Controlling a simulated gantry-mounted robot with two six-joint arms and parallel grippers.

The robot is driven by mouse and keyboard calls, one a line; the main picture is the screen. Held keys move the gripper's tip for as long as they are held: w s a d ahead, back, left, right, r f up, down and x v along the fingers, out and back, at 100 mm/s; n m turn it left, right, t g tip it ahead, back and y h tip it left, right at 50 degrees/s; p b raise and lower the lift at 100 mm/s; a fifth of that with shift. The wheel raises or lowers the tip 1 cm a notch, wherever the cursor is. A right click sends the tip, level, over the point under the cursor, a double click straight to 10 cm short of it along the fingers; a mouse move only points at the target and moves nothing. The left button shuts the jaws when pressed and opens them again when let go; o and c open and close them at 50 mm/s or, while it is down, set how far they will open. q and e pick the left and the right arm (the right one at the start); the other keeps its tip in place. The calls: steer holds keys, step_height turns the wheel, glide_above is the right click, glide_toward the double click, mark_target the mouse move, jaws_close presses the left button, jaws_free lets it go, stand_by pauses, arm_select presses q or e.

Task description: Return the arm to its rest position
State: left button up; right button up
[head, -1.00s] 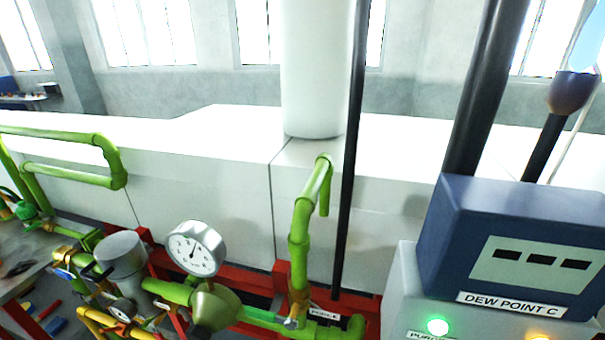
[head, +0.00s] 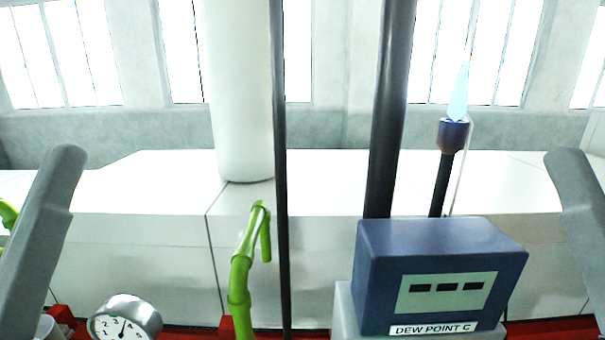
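Two grey arm links, mine, show in the head view, one at the left edge and one at the right edge. Both rise upright and lean slightly outward or inward at the frame sides. Neither gripper is in the picture, so their fingers and anything in them are hidden.
A blue box labelled DEW POINT C (head: 440,245) stands at the lower right. A round gauge (head: 125,322) and a green pipe (head: 240,290) are at the lower left. Dark vertical poles (head: 390,110) and a white column (head: 238,90) rise before a long white housing (head: 310,235).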

arm_select(q)
step_height(320, 180, up, 31)
steer(key=p, duration=2.8)
steer(key=shift+w, duration=0.15)
arm_select(e)
step_height(320, 180, up, 31)
steer(key=shift+r, duration=0.2)
arm_select(q)
steer(key=shift+r, duration=0.1)
step_height(320, 180, down, 35)
steer(key=b, duration=3.4)
steer(key=shift+b, duration=0.4)
arm_select(e)
step_height(320, 180, down, 35)
